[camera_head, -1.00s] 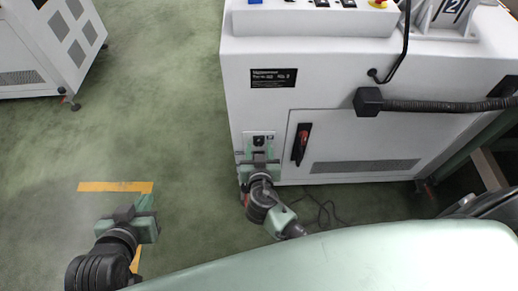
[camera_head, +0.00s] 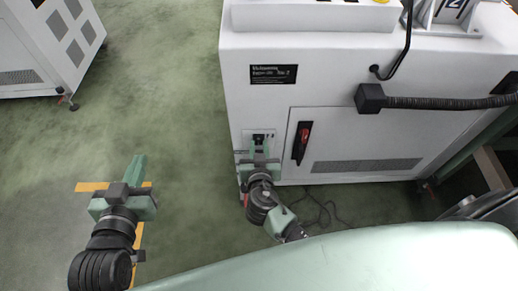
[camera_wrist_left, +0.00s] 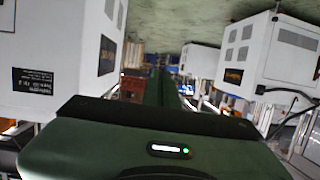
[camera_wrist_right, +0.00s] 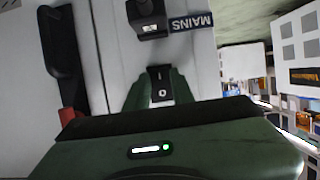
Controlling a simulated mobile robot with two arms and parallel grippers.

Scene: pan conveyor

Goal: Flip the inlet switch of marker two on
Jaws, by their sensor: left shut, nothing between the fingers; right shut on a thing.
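The white machine marked No. 2 (camera_head: 273,74) stands in the middle of the head view. A small inlet panel (camera_head: 257,134) sits low at its left front corner. My right gripper (camera_head: 260,148) is at that panel and hides its lower part. In the right wrist view the black inlet switch (camera_wrist_right: 161,84), marked I and O, lies between the green fingers (camera_wrist_right: 158,92), which are shut on it. I cannot tell which side of it is pressed in. My left gripper (camera_head: 138,162) is shut and empty over the floor; its closed fingers (camera_wrist_left: 165,88) show in the left wrist view.
A black plug or socket (camera_wrist_right: 148,16) and a MAINS label (camera_wrist_right: 192,23) are close to the switch. A black and red handle (camera_head: 302,142) is to the right of the panel. A cable (camera_head: 322,212) lies on the floor. Open floor (camera_head: 160,100) lies left of the machine.

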